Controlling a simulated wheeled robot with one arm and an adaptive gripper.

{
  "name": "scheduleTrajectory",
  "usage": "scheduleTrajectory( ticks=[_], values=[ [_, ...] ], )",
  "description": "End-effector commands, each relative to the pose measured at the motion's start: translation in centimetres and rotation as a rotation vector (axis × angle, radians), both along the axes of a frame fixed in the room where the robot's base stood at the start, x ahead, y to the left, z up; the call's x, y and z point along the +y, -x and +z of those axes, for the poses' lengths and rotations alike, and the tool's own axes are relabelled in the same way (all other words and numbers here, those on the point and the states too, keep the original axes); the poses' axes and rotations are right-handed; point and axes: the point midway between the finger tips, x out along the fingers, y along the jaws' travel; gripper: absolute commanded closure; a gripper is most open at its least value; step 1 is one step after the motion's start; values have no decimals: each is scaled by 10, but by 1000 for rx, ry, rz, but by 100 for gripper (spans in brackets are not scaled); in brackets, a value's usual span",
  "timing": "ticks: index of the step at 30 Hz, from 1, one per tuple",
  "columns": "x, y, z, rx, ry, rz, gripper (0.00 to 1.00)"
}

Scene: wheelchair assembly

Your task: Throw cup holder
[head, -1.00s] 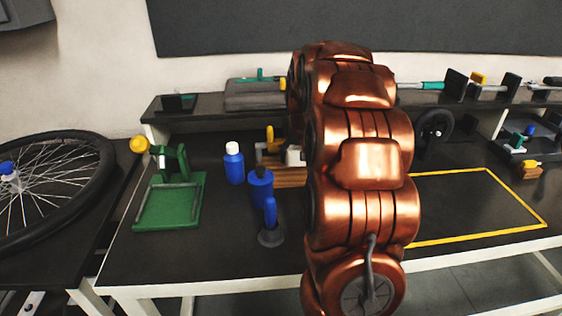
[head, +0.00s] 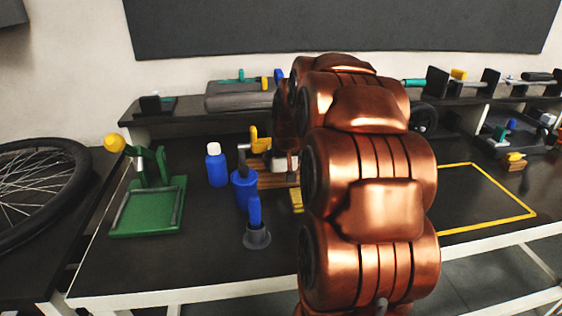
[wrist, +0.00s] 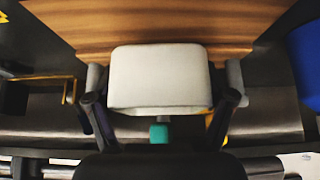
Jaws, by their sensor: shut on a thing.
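In the wrist view a pale grey-white, box-like piece with rounded corners (wrist: 160,76) sits between the two dark fingers of my gripper (wrist: 160,100). The fingers are shut on its left and right sides. I cannot tell from its shape whether it is the cup holder. A pale piece (head: 284,160) at the wooden board (head: 270,182) in the head view looks like the same thing, partly behind my copper arm. The board also shows beyond the piece in the wrist view (wrist: 160,25). My fingers are hidden in the head view.
A blue bottle (head: 216,168), a blue container (head: 243,192) and a blue-handled tool (head: 255,225) stand left of the board. A green fixture (head: 150,205) is farther left. A yellow-outlined area (head: 480,205) at right looks empty. A back shelf (head: 190,110) holds parts.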

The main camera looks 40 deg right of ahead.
Motion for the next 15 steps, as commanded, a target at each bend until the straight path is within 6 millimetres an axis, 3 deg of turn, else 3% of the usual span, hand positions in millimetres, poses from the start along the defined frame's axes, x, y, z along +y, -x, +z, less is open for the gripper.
scheduleTrajectory(
  ticks=[6,7,12,15],
  values=[
    [1,1,-5,7,-5,1,82],
    [1,1,-5,8,-6,1,16],
    [1,1,-4,6,-5,1,0],
    [1,1,-3,5,-5,0,0]
  ],
)
